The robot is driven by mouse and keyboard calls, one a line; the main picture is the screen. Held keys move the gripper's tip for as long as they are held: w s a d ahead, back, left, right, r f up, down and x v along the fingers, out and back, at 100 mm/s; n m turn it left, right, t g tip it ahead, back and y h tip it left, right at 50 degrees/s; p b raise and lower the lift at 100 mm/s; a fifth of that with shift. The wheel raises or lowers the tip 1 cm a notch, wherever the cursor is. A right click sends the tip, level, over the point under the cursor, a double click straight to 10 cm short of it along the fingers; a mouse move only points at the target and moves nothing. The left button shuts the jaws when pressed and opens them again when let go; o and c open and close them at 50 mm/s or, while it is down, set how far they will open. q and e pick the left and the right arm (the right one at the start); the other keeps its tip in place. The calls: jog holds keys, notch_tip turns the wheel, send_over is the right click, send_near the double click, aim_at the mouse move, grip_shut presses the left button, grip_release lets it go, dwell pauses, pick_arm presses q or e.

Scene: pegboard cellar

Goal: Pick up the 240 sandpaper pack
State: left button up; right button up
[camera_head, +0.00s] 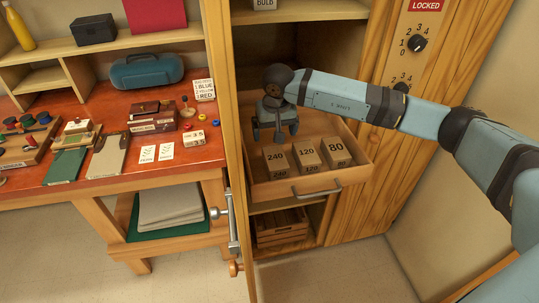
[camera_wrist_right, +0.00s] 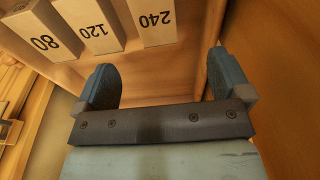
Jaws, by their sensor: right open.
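The 240 sandpaper pack (camera_head: 275,158) stands in the open drawer (camera_head: 265,191), leftmost of a row of packs in the head view. It also shows at the top of the right wrist view (camera_wrist_right: 154,22), with its number upside down. My right gripper (camera_head: 275,134) is over the back left part of the drawer, behind the 240 pack in the head view. Its two fingers (camera_wrist_right: 162,85) are spread apart with nothing between them. The pack lies beyond the fingertips, and a gap shows between them. My left gripper is not in view.
The 120 pack (camera_head: 307,155) and 80 pack (camera_head: 336,150) stand right of the 240 pack. The cabinet's wooden side post (camera_head: 226,130) is close on the left. A red workbench (camera_head: 105,185) with tools stands further left. A crate (camera_head: 281,228) sits below the drawer.

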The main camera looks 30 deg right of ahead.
send_over(275, 157)
jog(key=s, duration=0.2)
jog(key=f, duration=0.4)
jog(key=shift+w+a+f+p, duration=0.1)
jog(key=shift+a+f+p, duration=0.15)
jog(key=shift+a+p, duration=0.15)
jog(key=shift+w+f, duration=0.2)
jog(key=shift+f, duration=0.4)
jog(key=shift+w+f, duration=0.15)
jog(key=shift+f, duration=0.4)
jog(key=shift+w+d+f+p, duration=0.15)
jog(key=shift+f+p, duration=0.15)
jog(key=shift+f, duration=0.2)
jog(key=f, duration=0.2)
jog(key=f+p, duration=0.1)
jog(key=shift+w+d+f, duration=0.25)
jog(key=shift+w+d, duration=0.05)
jog(key=shift+w+f, duration=0.15)
jog(key=shift+f, duration=0.35)
jog(key=c, duration=1)
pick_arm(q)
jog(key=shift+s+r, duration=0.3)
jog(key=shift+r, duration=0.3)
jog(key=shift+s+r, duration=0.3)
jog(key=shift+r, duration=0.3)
pick_arm(e)
jog(key=shift+c, duration=0.4)
jog(key=shift+r, duration=0.15)
